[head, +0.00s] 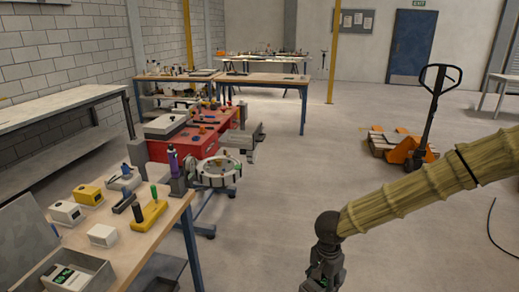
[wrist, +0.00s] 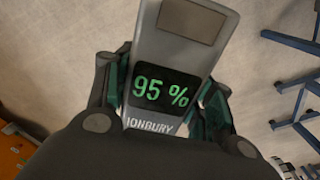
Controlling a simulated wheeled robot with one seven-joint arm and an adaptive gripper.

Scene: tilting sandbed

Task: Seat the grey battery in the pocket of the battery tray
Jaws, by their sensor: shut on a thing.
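My gripper (head: 325,268) hangs over open floor in the head view, to the right of the workbench. In the wrist view it is shut on the grey battery (wrist: 180,50), with a finger on each side. The battery has a dark display reading 95 % in green, lettering below it and a brown-grey patch at its far end. In the head view I cannot clearly make out the battery at the gripper. An open grey tray (head: 104,268) at the bench's near end holds a pale block with a dark, green-marked display. I cannot tell whether this is the battery tray; no empty pocket is clear.
The wooden workbench (head: 150,238) carries a white box (head: 103,235), a yellow box (head: 88,195) and a yellow-based tool (head: 149,216). A red cabinet (head: 212,150) and a round wheeled stand (head: 216,173) are beyond it. An orange pallet truck (head: 405,152) stands at right. The middle floor is clear.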

